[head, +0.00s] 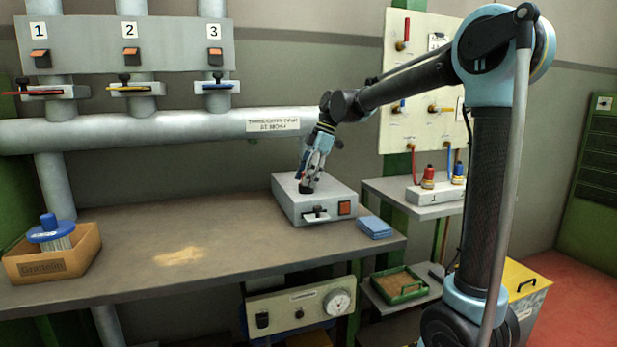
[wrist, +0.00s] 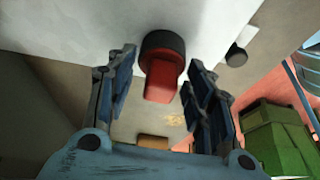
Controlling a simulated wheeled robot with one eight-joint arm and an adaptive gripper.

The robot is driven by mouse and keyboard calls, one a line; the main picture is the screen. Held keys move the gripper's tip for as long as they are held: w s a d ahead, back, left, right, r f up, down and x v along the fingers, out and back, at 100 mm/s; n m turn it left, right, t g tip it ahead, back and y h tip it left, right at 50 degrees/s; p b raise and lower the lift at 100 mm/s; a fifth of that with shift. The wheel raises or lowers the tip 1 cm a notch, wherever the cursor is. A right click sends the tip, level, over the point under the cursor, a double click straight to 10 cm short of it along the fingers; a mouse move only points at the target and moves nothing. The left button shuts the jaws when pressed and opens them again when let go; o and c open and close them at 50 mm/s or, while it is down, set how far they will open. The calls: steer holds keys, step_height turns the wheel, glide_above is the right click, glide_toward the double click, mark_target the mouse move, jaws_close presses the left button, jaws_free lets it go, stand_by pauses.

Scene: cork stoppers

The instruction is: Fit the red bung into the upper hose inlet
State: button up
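In the wrist view a red block-shaped piece with a thick black ring at its base, seemingly the red bung (wrist: 163,80), stands against the pale top of the grey box. My gripper (wrist: 161,62) is open, with one finger on each side of the red piece and a gap on both sides. In the head view my gripper (head: 308,178) points down over the grey box (head: 325,200), and a black round part (head: 306,188) shows under its tips. The red piece is mostly hidden there. I cannot tell which opening is the upper hose inlet.
A white block (head: 435,195) with red and blue plugs stands on the right shelf.

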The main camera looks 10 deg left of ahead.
steer(key=shift+r, duration=0.2)
steer(key=v, duration=1.1)
steer(key=shift+d+r, duration=0.15)
steer(key=shift+r, duration=0.15)
steer(key=shift+w, duration=0.1)
steer(key=s+d+f+m+t, duration=0.1)
steer(key=s+d+f+m, duration=0.3)
steer(key=d, duration=0.3)
steer(key=s+d+f+m+t+h, duration=0.1)
steer(key=s+d+f+m, duration=0.25)
steer(key=d, duration=0.45)
steer(key=s+d+f+m+t, duration=0.1)
steer(key=s+d+f+m, duration=0.2)
steer(key=d+f+m, duration=0.3)
steer(key=s+d+f+m+t+h, duration=0.1)
steer(key=s+d+f+m, duration=0.4)
steer(key=s+d+f, duration=0.2)
steer(key=s+d+f+m+h, duration=0.1)
steer(key=s+d+f+m, duration=0.4)
steer(key=s+d+f, duration=0.3)
step_height(320, 180, down, 5)
steer(key=shift+s+d+r+m+t+h, duration=0.2)
steer(key=shift+d+r+m+t+h, duration=0.1)
steer(key=shift+m+t+h, duration=0.1)
